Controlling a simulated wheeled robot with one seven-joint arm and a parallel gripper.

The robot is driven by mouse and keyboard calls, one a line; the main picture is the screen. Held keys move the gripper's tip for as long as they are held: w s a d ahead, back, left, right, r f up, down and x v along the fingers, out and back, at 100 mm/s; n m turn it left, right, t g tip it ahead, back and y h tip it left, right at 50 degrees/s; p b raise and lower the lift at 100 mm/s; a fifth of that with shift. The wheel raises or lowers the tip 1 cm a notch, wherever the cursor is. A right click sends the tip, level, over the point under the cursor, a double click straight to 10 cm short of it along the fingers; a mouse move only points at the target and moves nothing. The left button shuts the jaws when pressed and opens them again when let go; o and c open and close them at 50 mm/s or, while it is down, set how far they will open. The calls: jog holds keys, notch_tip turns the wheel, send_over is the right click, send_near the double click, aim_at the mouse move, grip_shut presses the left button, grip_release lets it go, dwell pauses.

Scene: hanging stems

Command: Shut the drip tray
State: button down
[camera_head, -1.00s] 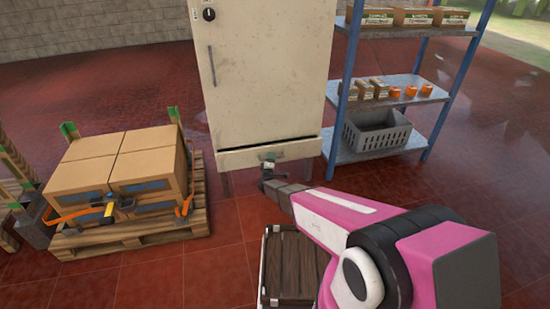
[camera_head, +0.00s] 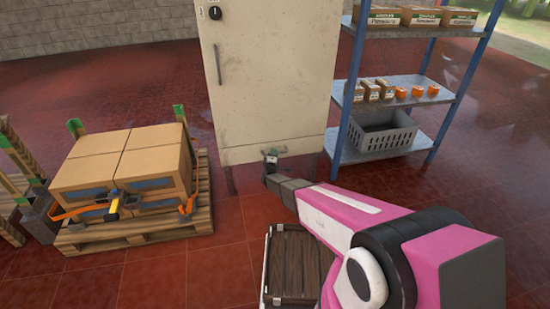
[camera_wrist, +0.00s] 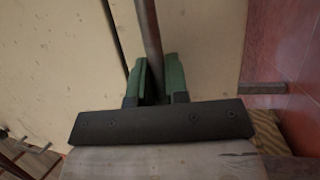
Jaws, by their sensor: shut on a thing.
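The drip tray (camera_head: 242,156) is the low, cream front at the bottom of the tall cream cabinet (camera_head: 270,85). Its front sits close to the cabinet face, with only a thin dark seam above it. In the wrist view the tray front (camera_wrist: 205,50) lies right of that narrow dark seam. A dark bar handle (camera_wrist: 150,35) stands out from the tray front. My gripper (camera_head: 270,156) is at this handle, and in the wrist view its green fingers (camera_wrist: 158,80) are shut on the bar, one on each side. My wrist hides part of the tray's lower edge.
A blue-framed shelf rack (camera_head: 335,150) with a grey crate (camera_head: 382,140) stands close to the right. A pallet (camera_head: 140,235) of cardboard boxes (camera_head: 125,165) stands to the left. A dark wooden crate (camera_head: 292,262) is below my arm. Red tiled floor is open between.

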jog(key=shift+w, duration=0.25)
jog(key=c, duration=1.1)
grip_release()
jog(key=shift+s, duration=0.1)
jog(key=v, duration=1)
jog(key=shift+s+a+f, duration=0.1)
jog(key=shift+s+f, duration=0.05)
jog(key=shift+s, duration=0.15)
